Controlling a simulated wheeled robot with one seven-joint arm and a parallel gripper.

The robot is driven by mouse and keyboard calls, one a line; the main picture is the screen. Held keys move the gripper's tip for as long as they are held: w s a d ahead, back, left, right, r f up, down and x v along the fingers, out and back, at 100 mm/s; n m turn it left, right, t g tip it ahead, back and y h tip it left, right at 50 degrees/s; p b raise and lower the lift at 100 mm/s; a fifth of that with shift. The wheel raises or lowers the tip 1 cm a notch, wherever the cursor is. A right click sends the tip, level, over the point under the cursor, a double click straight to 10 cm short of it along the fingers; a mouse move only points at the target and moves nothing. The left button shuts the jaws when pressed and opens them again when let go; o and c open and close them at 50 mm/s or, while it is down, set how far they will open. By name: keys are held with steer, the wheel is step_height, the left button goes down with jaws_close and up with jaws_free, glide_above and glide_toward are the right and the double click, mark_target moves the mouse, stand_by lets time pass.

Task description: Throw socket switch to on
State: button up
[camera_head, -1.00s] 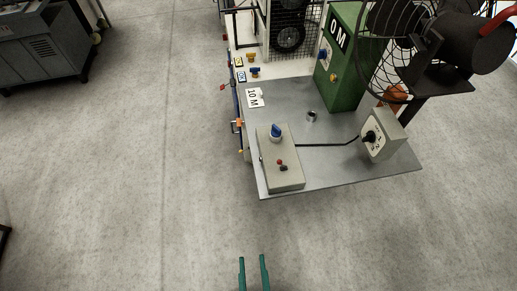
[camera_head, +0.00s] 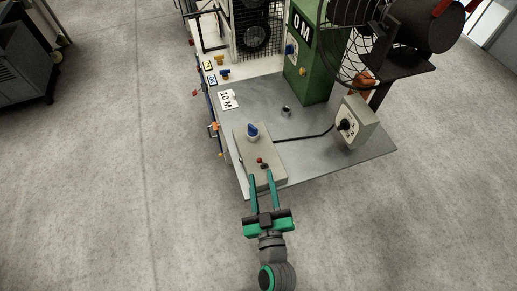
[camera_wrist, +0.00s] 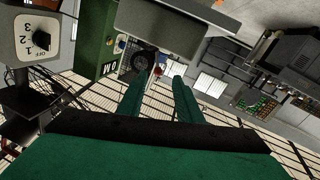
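A grey control box (camera_head: 278,180) lies on the metal table's near left corner. On it are a blue rotary knob (camera_head: 252,130) and, nearer to me, a small red and black switch (camera_head: 262,162). Which of these is the socket switch is not labelled. My gripper (camera_head: 261,174) is open, with its two green fingers apart and nothing held. In the head view its tips overlap the box's near edge, just short of the red and black switch. I cannot tell whether they touch. The fingers also show in the wrist view (camera_wrist: 158,77).
A tilted grey box with a black dial (camera_head: 345,125) stands to the right, joined by a black cable. A green cabinet (camera_head: 312,75), a caged fan (camera_head: 352,25) and a small metal cylinder (camera_head: 286,110) are behind. The floor around me is clear.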

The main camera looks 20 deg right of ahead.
mark_target(260, 161)
steer(key=shift+w+d+r, duration=0.15)
steer(key=shift+w+d, duration=0.05)
steer(key=shift+w, duration=0.25)
steer(key=w, duration=0.3)
steer(key=w+d, duration=0.1)
steer(key=w, duration=0.4)
steer(key=shift+w+d, duration=0.25)
steer(key=shift+w, duration=0.05)
steer(key=shift+w+d, duration=0.25)
steer(key=shift+w, duration=0.25)
steer(key=shift+w+a, duration=0.2)
steer(key=shift+a, duration=0.05)
steer(key=shift+s+d, duration=0.1)
jaws_close()
